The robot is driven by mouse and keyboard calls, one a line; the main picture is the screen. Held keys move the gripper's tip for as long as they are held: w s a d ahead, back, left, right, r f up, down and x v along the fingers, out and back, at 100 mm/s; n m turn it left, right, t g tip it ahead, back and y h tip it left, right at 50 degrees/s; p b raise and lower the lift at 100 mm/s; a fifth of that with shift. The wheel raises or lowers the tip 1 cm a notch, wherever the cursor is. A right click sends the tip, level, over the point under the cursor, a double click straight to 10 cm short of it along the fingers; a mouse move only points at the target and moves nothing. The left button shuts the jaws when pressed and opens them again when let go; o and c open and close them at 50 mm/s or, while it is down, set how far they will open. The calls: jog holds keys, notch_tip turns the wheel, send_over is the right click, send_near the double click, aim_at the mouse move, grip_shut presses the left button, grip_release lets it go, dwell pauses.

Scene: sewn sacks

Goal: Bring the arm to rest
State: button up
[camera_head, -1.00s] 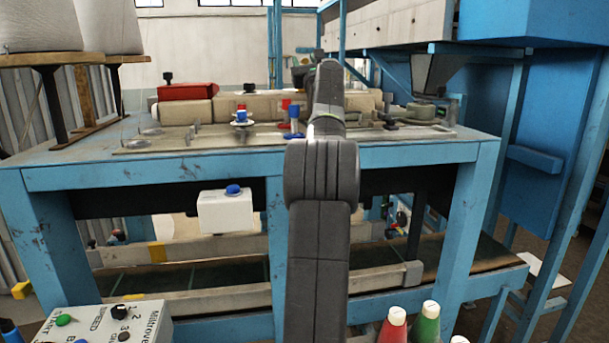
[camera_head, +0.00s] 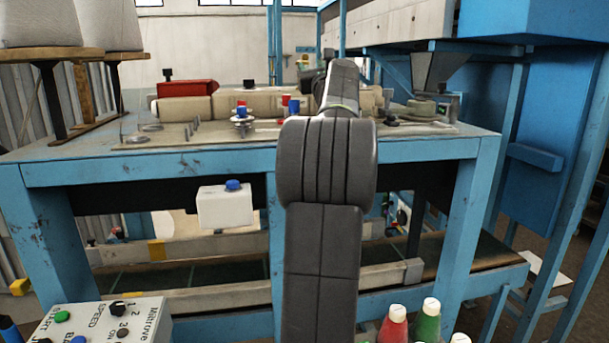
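My dark grey arm rises through the middle of the view, in front of the blue work table (camera_head: 400,152). Its upper link leans slightly right and reaches over the tabletop. Small dark parts of my wrist show just left of the upper link. My gripper's fingers are hidden behind the arm, so I cannot see whether they hold anything.
A beige sack row (camera_head: 258,104) and a red item (camera_head: 187,89) lie on the table. A white box (camera_head: 225,207) with a blue button hangs below its front edge. A control panel (camera_head: 100,322) stands front left.

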jog(key=b+v, duration=0.2)
jog(key=v, duration=0.3)
jog(key=shift+s+d+f, duration=0.1)
jog(key=shift+s, duration=0.2)
